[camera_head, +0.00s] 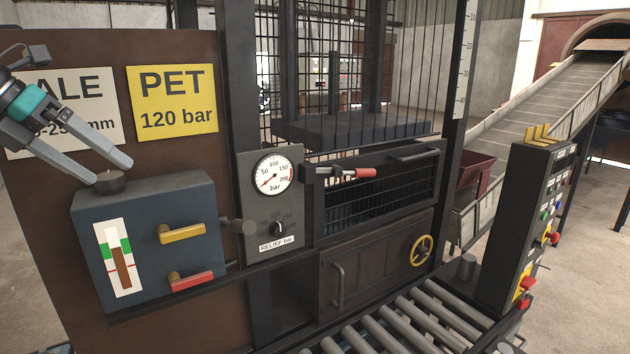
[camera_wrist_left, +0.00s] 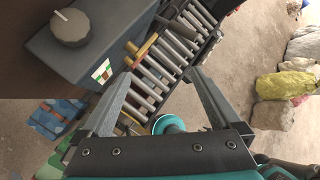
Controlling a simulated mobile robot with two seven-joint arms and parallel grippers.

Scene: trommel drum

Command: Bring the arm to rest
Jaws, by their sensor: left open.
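My left gripper (camera_head: 112,170) comes in from the left in the head view, its two grey fingers spread and nothing between them that I can see held. Its fingertips appear close to the dark round knob (camera_head: 110,182) on top of the blue-grey box (camera_head: 85,225); I cannot tell whether they touch it. In the left wrist view the open fingers (camera_wrist_left: 159,74) point towards the roller conveyor (camera_wrist_left: 150,85), and the knob (camera_wrist_left: 70,27) stands clear of them at the upper left. My right gripper is not in view.
The box has a yellow handle (camera_head: 182,233) and a red handle (camera_head: 191,281) on its front. A pressure gauge (camera_head: 273,175) and a caged press with a red-tipped lever (camera_head: 364,173) stand to the right. A control post (camera_head: 525,230) is at the far right. Sacks (camera_wrist_left: 285,85) lie on the floor.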

